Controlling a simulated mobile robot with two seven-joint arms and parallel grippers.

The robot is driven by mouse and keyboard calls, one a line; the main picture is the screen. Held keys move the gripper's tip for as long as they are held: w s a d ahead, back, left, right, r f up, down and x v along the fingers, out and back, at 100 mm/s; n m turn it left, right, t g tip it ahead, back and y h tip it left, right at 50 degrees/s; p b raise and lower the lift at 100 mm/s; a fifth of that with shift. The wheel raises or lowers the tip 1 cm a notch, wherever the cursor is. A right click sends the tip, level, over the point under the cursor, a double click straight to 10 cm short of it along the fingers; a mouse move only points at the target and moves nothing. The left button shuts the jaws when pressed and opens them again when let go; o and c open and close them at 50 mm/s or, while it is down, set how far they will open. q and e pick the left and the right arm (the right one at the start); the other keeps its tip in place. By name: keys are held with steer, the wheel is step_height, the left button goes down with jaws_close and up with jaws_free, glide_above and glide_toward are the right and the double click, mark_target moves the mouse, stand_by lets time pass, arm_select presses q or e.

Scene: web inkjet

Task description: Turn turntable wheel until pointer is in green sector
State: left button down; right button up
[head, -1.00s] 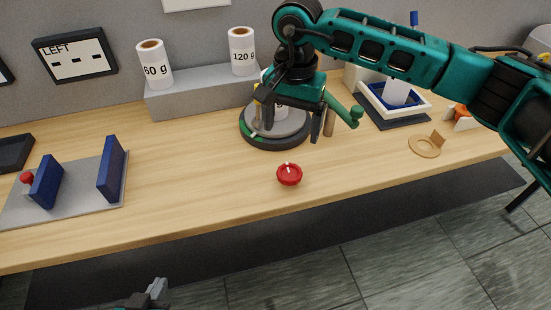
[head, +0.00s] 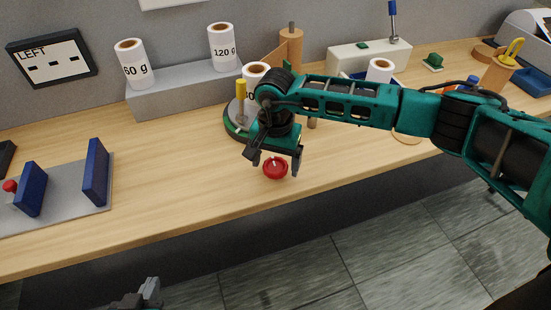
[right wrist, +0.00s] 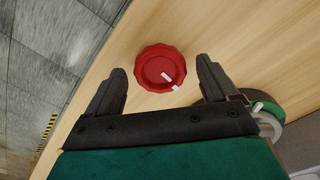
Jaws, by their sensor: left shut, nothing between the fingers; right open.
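The red wheel (head: 275,169) is a scalloped knob with a white mark, set on the tabletop near its front edge. In the right wrist view the wheel (right wrist: 160,68) sits between the two open fingers of my right gripper (right wrist: 165,85), apart from both. The turntable's green rim (right wrist: 268,107) also shows in the right wrist view. My left gripper (head: 145,295) is shut and empty at the bottom edge.
Rolls marked 60 g (head: 134,64) and 120 g (head: 223,47) stand on a grey block (head: 180,92) behind. Blue upright plates (head: 96,172) stand on a grey base at left. The table between them and the wheel is clear.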

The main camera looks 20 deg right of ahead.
steer(key=c, duration=1.1)
steer(key=shift+o, duration=0.2)
steer(key=shift+m, duration=0.3)
